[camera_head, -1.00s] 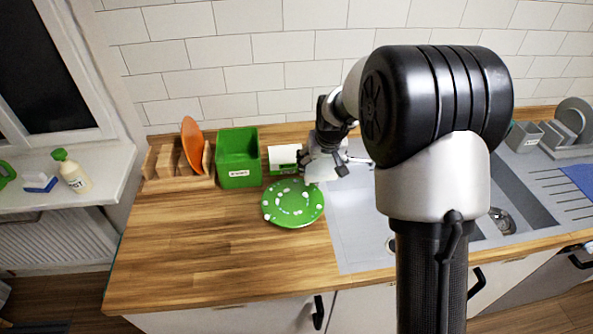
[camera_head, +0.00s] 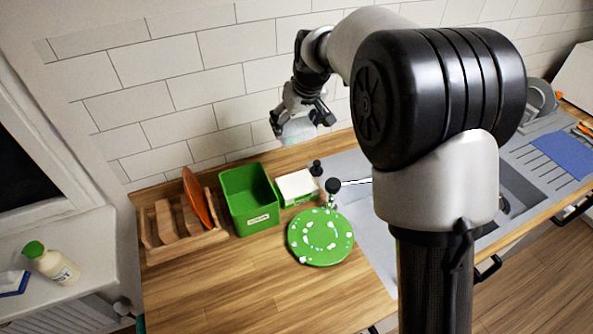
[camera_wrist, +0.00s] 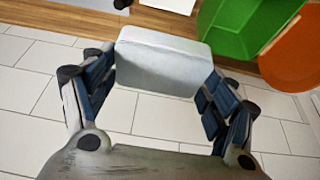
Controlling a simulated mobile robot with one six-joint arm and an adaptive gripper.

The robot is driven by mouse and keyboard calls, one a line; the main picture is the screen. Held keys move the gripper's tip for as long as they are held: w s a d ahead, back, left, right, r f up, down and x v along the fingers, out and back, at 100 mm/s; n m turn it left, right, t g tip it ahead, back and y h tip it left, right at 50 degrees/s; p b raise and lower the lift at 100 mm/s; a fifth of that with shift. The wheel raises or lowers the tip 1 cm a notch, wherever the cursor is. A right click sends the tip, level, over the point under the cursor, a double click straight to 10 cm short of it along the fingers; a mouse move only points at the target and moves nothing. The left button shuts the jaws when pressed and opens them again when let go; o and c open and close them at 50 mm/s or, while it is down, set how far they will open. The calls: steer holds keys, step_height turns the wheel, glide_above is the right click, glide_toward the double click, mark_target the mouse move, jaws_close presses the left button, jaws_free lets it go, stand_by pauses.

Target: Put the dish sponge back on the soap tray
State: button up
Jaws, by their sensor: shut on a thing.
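My gripper (camera_head: 302,117) is raised in front of the tiled wall, above the counter's back edge. It is shut on a pale grey-white block, which looks like the dish sponge (camera_head: 298,131). In the wrist view the sponge (camera_wrist: 160,63) sits between both fingers (camera_wrist: 157,85), clear of any surface. A small green holder with a white top (camera_head: 297,185), possibly the soap tray, stands on the counter below, right of the green box. I cannot tell whether the white part is a separate piece.
The green box (camera_head: 249,197) and a wooden rack (camera_head: 164,245) with an orange plate (camera_head: 195,196) stand left of the holder. A green spotted plate (camera_head: 320,237) lies in front. A dark-topped tap (camera_head: 333,186) and the sink are to the right. The front-left counter is clear.

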step_height(320, 180, down, 20)
steer(key=b, duration=0.4)
steer(key=shift+d+r, duration=0.15)
steer(key=shift+r, duration=0.05)
steer(key=shift+f, duration=0.15)
steer(key=o, duration=0.9)
steer(key=shift+o, duration=0.2)
